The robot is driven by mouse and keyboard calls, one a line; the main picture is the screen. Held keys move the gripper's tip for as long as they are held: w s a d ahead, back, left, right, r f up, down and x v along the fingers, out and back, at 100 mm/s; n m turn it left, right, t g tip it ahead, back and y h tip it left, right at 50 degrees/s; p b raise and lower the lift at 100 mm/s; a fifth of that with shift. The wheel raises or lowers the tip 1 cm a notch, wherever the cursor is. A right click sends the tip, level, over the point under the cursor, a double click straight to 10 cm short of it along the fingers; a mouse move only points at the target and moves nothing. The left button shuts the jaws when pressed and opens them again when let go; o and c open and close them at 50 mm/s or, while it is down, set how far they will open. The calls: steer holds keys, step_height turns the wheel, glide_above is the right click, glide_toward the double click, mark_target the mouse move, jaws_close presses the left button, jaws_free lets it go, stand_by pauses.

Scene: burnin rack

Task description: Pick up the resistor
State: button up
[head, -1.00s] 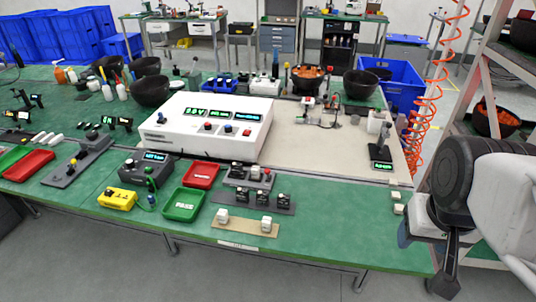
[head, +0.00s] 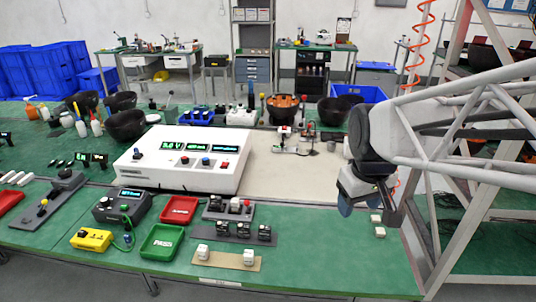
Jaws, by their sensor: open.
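I cannot tell for certain which part is the resistor. Two small white blocks (head: 225,256) sit on a tan strip at the front edge of the green bench. Two more small whitish blocks (head: 378,225) lie on the green at the bench's right end. My gripper (head: 370,210) is open and empty, pointing down over the right end of the bench. It appears above and just left of those right-hand blocks, clear of the tan strip. My arm hides part of the bench behind it.
A white power supply (head: 185,163) stands mid-bench. A green PASS tray (head: 162,243), a red tray (head: 180,210), a yellow box (head: 91,240) and dark modules (head: 240,232) crowd the front. A metal frame (head: 455,230) stands close on the right. The beige mat (head: 290,178) has free room.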

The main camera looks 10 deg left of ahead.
steer(key=w+a+f+n, duration=0.2)
steer(key=w+a+n, duration=0.2)
steer(key=w+a, duration=0.45)
steer(key=n+g, duration=0.2)
steer(key=n, duration=0.7)
glide_above(235, 200)
steer(key=f, duration=1.7)
steer(key=shift+s+d+f, duration=0.2)
steer(key=shift+d+f, duration=0.05)
steer(key=shift+a+f, duration=0.25)
steer(key=shift+a, duration=0.05)
steer(key=shift+f, duration=0.1)
steer(key=shift+f, duration=1.2)
steer(key=shift+w+f, duration=0.1)
